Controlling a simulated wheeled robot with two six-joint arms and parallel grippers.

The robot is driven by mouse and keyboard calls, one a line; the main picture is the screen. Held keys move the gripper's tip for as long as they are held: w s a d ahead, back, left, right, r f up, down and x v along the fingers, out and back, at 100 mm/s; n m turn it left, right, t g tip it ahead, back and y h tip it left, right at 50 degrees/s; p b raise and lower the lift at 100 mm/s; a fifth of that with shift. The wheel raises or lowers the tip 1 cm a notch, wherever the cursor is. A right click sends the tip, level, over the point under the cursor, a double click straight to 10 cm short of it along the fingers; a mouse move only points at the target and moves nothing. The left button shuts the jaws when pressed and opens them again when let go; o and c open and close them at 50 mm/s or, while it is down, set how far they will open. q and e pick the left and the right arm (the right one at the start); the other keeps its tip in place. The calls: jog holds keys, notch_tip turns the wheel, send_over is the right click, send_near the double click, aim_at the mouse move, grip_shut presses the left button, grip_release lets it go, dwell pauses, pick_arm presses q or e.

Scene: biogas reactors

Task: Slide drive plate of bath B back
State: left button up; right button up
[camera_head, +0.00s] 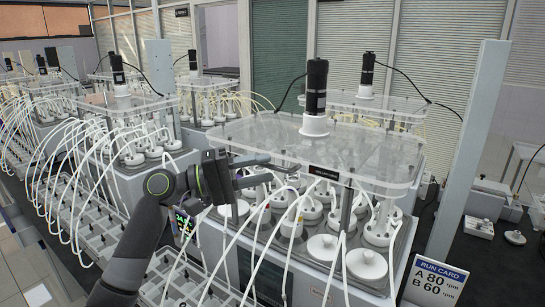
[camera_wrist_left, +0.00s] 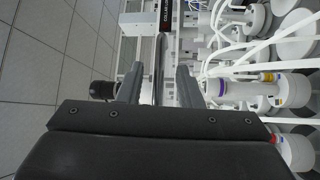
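A clear drive plate (camera_head: 340,145) lies level above the nearest bath, with a black motor (camera_head: 316,88) on a white collar and a dark label (camera_head: 324,172) on its front edge. I cannot read a letter that marks this bath as B. My left gripper (camera_head: 283,165) is at the plate's left front edge. In the left wrist view its two fingers (camera_wrist_left: 158,85) stand apart, with the plate's thin edge (camera_wrist_left: 158,45) running between them. A gap shows on each side, so it is not clamped. My right gripper is not in view.
White-lidded vessels (camera_head: 366,264) and many white tubes (camera_head: 262,250) crowd below and in front of the plate. A pale upright post (camera_head: 467,150) stands right of it. Similar baths (camera_head: 130,105) stand at left and behind. A run card (camera_head: 435,283) reads A 80, B 60 rpm.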

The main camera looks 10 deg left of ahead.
aim_at(273, 167)
pick_arm(q)
jog(key=shift+p+x, duration=0.55)
jog(key=shift+x, duration=1)
grip_shut()
